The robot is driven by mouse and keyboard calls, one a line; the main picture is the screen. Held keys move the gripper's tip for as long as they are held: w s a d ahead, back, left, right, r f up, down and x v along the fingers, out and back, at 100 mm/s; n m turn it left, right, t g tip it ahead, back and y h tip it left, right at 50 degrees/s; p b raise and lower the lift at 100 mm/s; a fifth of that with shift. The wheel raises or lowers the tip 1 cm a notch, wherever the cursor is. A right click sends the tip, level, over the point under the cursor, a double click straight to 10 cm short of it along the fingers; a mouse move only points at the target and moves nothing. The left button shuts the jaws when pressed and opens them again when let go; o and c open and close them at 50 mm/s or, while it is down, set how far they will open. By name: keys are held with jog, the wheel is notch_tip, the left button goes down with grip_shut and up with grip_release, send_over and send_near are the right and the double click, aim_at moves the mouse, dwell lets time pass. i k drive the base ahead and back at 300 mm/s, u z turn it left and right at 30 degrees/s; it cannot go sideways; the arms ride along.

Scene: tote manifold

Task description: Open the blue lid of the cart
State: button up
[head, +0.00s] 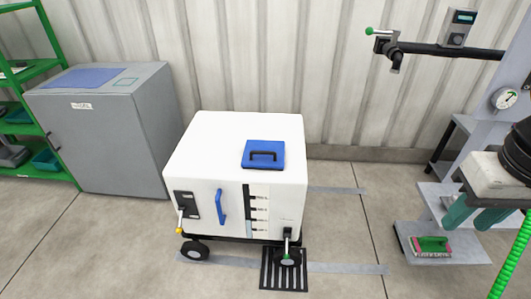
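The white cart (210,140) stands on the floor in the middle of the head view. Its blue lid (264,163) lies flat and closed on the right part of the cart's top. A dark handle (263,155) arches over the lid. My gripper (473,219) is at the right edge of the view, well to the right of the cart and apart from it. Its two teal fingers point down and stand apart, with nothing seen between them. Part of my gripper's body is cut off by the picture edge.
The cart's front has a blue vertical handle (220,207). A grey cabinet (145,125) stands at left beside green shelving (52,90). A black pipe (450,51) juts in at upper right above grey steps (450,244). The space above the lid is clear.

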aim_at(264, 149)
jog(key=u, duration=0.55)
jog(key=i, duration=1.05)
jog(key=u, duration=0.05)
